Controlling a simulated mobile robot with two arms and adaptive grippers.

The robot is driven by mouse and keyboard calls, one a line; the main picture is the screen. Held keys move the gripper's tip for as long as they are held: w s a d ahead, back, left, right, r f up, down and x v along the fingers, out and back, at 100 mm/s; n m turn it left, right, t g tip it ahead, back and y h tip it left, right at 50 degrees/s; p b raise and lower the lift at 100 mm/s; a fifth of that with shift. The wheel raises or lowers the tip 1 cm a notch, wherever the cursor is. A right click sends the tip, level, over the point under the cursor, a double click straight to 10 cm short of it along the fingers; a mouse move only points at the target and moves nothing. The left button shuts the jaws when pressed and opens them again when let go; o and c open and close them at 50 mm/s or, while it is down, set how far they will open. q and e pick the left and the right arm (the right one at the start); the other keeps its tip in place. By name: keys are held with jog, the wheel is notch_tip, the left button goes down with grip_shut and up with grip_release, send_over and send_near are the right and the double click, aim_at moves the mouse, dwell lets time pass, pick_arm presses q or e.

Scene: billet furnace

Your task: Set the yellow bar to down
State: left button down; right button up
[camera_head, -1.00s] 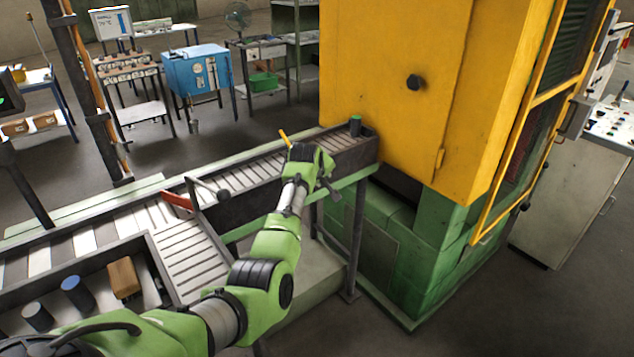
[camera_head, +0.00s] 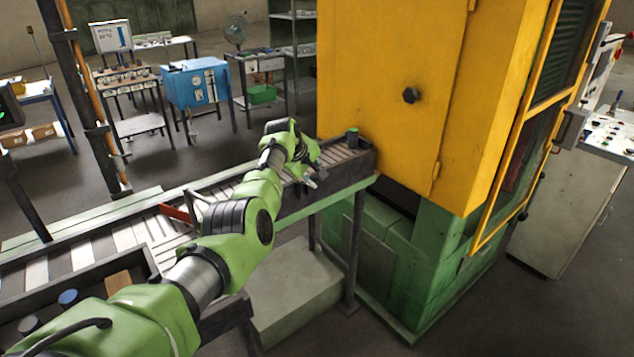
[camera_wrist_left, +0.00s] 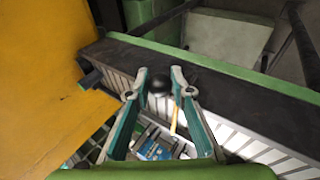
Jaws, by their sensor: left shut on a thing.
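My left gripper (camera_head: 314,179) is at the roller conveyor's near side, close to the yellow furnace cabinet. In the left wrist view its two fingers (camera_wrist_left: 159,74) have a dark round knob (camera_wrist_left: 158,88) between their tips, and they are shut on it. The yellow bar (camera_wrist_left: 174,117) shows there as a thin pale-yellow strip just beyond the knob, over the rollers. How the bar joins the knob is not clear. In the head view my gripper and wrist hide the bar. My right gripper is not in view.
The conveyor (camera_head: 290,208) runs up to the yellow cabinet (camera_head: 390,60). A red bar (camera_head: 176,213) sits farther left. A blue-topped billet (camera_head: 68,298) and a brown block (camera_head: 122,282) lie at lower left.

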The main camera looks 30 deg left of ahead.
pick_arm(q)
jog(key=shift+w+a+r, duration=0.25)
jog(key=shift+a+r, duration=0.2)
jog(key=shift+r, duration=0.2)
jog(key=c, duration=1.8)
grip_release()
jog(key=shift+s+f, duration=0.1)
jog(key=shift+f, duration=0.1)
jog(key=shift+d+f, duration=0.1)
jog(key=shift+s, duration=0.1)
jog(key=v, duration=1.2)
jog(key=shift+f, duration=0.1)
